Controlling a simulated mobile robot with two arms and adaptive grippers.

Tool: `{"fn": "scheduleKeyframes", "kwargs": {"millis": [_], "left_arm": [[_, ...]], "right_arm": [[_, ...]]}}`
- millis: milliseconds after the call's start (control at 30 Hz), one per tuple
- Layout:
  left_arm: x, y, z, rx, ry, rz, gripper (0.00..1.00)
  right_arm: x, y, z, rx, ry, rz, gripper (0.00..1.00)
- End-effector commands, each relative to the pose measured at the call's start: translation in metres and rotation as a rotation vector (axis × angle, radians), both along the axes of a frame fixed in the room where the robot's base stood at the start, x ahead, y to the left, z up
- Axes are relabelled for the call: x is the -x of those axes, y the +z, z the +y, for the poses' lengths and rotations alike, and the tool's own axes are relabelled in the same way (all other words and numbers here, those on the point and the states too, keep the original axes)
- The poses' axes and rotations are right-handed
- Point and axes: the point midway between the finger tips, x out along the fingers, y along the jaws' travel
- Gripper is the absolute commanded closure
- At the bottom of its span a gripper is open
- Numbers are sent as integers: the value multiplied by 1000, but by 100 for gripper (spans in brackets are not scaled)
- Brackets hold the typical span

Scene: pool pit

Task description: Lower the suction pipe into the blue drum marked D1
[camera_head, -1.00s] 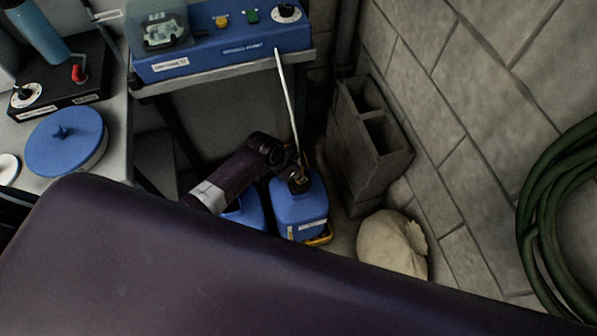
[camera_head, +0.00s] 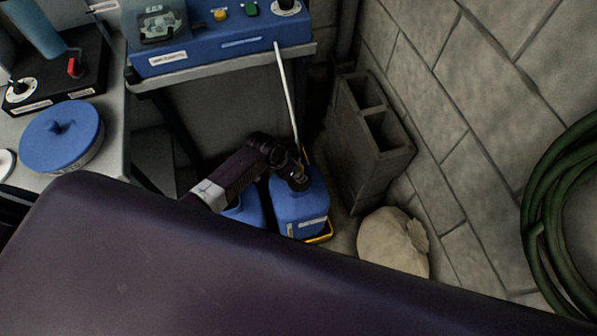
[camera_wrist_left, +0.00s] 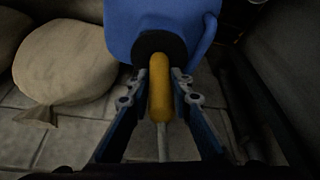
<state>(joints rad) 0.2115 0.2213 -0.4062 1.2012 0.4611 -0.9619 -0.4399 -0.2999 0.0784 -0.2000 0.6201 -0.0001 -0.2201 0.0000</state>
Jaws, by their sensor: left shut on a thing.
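The suction pipe (camera_head: 287,90) is a thin pale rod, slightly tilted, standing above a blue drum (camera_head: 301,207). In the left wrist view its yellow grip (camera_wrist_left: 160,98) sits between the jaws of my left gripper (camera_wrist_left: 159,88), which are shut on it. My left gripper (camera_head: 298,180) is right over the drum's top. The blue drum (camera_wrist_left: 128,22) shows in the left wrist view with a black round neck (camera_wrist_left: 148,44) just beyond the grip. Whether the pipe's lower end is inside is hidden. The drum's label is too small to read. My right gripper is not in view.
A second blue drum (camera_head: 246,208) stands close on the left. Concrete blocks (camera_head: 367,140) and a pale sack (camera_head: 392,243) are on the right. A shelf with a blue control box (camera_head: 215,48) is behind. A green hose (camera_head: 541,200) hangs on the wall.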

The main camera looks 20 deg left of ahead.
Motion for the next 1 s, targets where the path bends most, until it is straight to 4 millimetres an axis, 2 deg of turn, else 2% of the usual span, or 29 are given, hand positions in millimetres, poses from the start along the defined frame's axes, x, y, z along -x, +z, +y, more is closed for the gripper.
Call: {"fn": "scheduleKeyframes", "kwargs": {"millis": [433, 467, 633, 1000], "left_arm": [[0, -5, 0, -1, -1, 1, 100], [0, -5, 0, 0, -1, 1, 78], [0, -5, 0, 0, 0, 1, 60], [1, -2, 1, -1, 0, 1, 60]], "right_arm": [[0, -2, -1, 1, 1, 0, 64], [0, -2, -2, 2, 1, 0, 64], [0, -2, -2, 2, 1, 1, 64], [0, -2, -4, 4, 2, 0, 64]]}}
